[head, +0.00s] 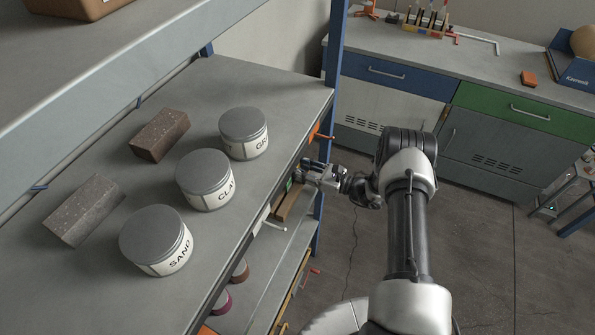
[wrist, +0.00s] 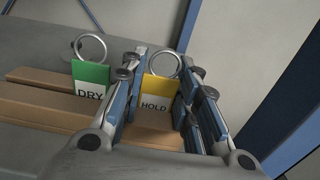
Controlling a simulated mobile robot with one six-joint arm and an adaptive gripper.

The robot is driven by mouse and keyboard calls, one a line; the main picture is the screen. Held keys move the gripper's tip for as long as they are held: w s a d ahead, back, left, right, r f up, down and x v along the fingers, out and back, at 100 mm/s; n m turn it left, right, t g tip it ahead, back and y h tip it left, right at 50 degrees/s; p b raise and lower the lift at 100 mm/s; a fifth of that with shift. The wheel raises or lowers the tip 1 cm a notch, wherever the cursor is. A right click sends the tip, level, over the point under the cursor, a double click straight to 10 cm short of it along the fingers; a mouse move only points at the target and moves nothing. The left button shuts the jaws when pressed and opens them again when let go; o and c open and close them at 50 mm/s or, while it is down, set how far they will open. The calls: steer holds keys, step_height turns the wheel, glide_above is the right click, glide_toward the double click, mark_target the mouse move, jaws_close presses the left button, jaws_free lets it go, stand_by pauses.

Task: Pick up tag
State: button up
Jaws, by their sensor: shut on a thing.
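A yellow and white tag marked HOLD (wrist: 157,95), with a metal ring at its top, is between the two fingers of my gripper (wrist: 165,72) in the wrist view. The fingers are shut on this tag. The HOLD tag cannot be made out there.
Wooden strips (wrist: 40,105) lie behind and below the tags. Cans marked SAND (head: 157,240), CLAY (head: 205,180) and another (head: 244,133) stand on the shelf board with two brown bricks (head: 160,134). A blue post (head: 334,60) rises close to my gripper.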

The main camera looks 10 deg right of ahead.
steer(key=shift+r+p, duration=1.75)
steer(key=shift+r, duration=3.25)
steer(key=shift+c, duration=0.2)
